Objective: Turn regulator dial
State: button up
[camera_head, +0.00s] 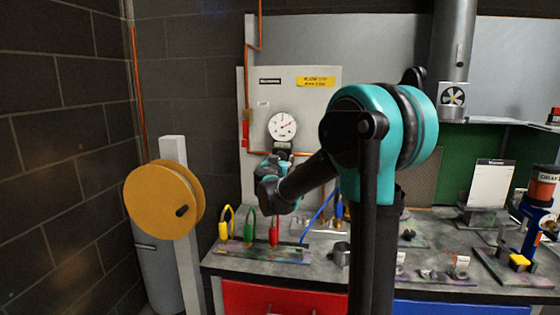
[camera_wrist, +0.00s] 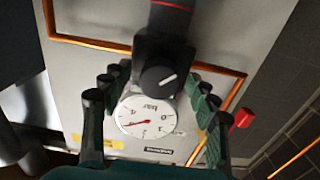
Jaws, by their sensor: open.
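The regulator dial is a round black knob with a white mark (camera_wrist: 158,80) in the middle of the wrist view. A round white gauge with a red needle (camera_wrist: 146,117) is beside it; in the head view the gauge (camera_head: 282,126) is on a pale wall panel. My gripper (camera_wrist: 157,76) is open, its dark green fingers on either side of the knob and gauge. I cannot tell whether they touch the knob. In the head view my gripper (camera_head: 276,160) is just below the gauge, partly hidden by my arm, and the knob cannot be made out.
A copper pipe (camera_wrist: 88,42) runs around the regulator on the pale panel (camera_head: 325,105). A red fitting (camera_wrist: 242,118) is off to one side. Below is a cluttered grey workbench (camera_head: 235,263) with coloured clips. A yellow hose reel (camera_head: 160,200) stands at left.

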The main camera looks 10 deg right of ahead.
jog(key=shift+c, duration=0.2)
jog(key=c, duration=1.1)
jog(key=shift+n, duration=0.3)
jog(key=shift+s+d+r+n, duration=0.1)
jog(key=shift+n, duration=6.9)
